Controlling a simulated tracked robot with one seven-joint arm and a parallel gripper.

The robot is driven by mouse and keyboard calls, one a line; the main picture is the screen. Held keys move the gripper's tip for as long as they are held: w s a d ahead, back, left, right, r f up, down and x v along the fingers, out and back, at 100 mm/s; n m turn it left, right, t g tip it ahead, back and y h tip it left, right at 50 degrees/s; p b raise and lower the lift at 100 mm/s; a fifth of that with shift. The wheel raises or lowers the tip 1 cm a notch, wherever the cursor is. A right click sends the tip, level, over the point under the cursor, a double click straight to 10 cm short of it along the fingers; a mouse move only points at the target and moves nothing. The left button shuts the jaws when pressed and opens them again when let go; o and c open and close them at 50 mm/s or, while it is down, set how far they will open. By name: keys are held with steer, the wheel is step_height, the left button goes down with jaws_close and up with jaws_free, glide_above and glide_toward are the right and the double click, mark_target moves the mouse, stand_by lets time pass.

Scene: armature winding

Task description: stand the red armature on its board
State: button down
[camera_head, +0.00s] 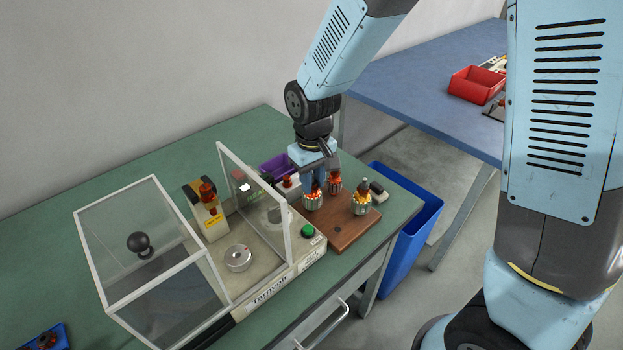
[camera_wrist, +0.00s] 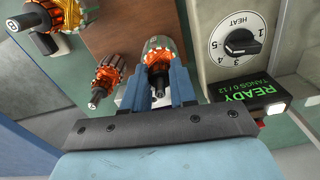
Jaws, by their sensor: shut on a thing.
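My gripper (camera_wrist: 160,92) is shut on an armature with orange-red windings (camera_wrist: 158,58); in the head view my gripper (camera_head: 313,186) holds this red armature (camera_head: 313,201) upright by its top. It is over the left part of the brown wooden board (camera_head: 342,236); I cannot tell whether its base touches the board. Two other armatures are on the board: one at the back (camera_head: 335,187), partly hidden by my gripper, and one with yellowish windings at the right (camera_head: 361,204). A dark round spot (camera_head: 337,229) shows on the bare front of the board.
Left of the board stands a machine with a green button (camera_head: 307,231), a raised clear panel (camera_head: 253,195) and a clear guard box (camera_head: 140,255). The wrist view shows its heat dial (camera_wrist: 240,40) and READY display (camera_wrist: 245,98). A purple bin (camera_head: 276,168) is behind.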

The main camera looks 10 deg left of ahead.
steer(key=c, duration=0.8)
jaws_free()
steer(key=shift+r, duration=2.3)
